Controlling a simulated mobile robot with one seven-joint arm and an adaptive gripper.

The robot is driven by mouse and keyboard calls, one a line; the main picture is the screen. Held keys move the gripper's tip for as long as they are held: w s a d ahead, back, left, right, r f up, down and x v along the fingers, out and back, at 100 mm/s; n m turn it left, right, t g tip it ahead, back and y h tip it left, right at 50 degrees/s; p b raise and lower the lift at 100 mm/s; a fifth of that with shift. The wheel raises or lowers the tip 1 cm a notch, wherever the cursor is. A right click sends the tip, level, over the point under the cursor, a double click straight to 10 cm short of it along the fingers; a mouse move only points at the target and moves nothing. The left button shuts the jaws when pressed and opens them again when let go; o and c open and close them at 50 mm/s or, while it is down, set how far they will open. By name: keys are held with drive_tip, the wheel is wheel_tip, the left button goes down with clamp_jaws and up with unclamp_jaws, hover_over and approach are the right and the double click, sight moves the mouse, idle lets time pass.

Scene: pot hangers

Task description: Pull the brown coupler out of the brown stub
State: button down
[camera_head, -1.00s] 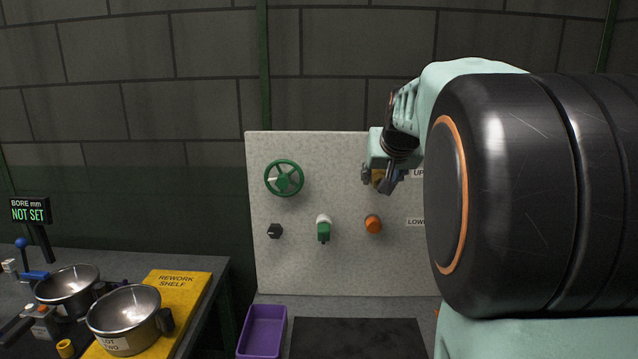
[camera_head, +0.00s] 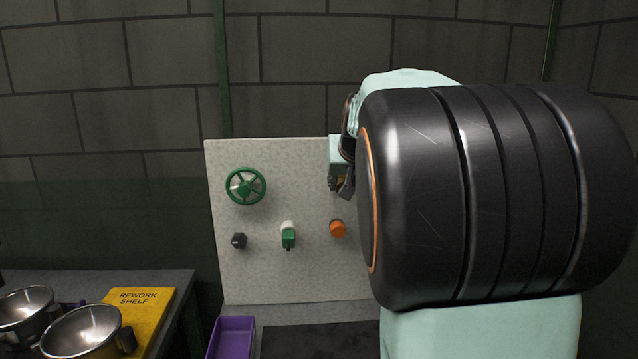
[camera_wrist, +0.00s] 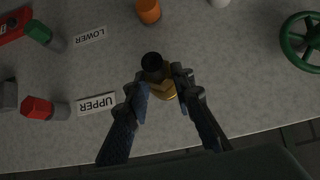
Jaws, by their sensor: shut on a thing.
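My gripper (camera_wrist: 160,82) is shut on a brown coupler (camera_wrist: 168,88) in the wrist view, with a finger on either side of it. A dark round end (camera_wrist: 152,62) shows just beyond the fingertips. The brown stub cannot be told apart from the coupler here, and I cannot tell whether the two are still joined. In the head view my gripper (camera_head: 341,186) is at the upper right part of the grey panel, above the orange fitting, with a bit of brown between its fingers. My own arm hides much of that area.
The panel (camera_head: 265,275) bears a green handwheel (camera_head: 245,186), a black knob (camera_head: 239,240), a green fitting (camera_head: 288,239) and an orange fitting (camera_head: 338,228). In the wrist view a red fitting (camera_wrist: 37,107) sits near the UPPER label (camera_wrist: 97,104). A purple bin (camera_head: 232,338) stands below.

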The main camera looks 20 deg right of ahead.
drive_tip(key=shift+s, duration=0.1)
idle(0.3)
drive_tip(key=shift+s+a, duration=0.15)
drive_tip(key=shift+s, duration=0.2)
drive_tip(key=shift+s+a, duration=0.1)
drive_tip(key=shift+s, duration=0.25)
idle(0.4)
drive_tip(key=shift+s+a+b, duration=0.2)
drive_tip(key=shift+s, duration=0.6)
drive_tip(key=shift+s+a+b, duration=0.2)
drive_tip(key=shift+s+a, duration=0.05)
drive_tip(key=shift+s, duration=0.55)
drive_tip(key=shift+s+a+b, duration=0.2)
drive_tip(key=shift+s, duration=0.6)
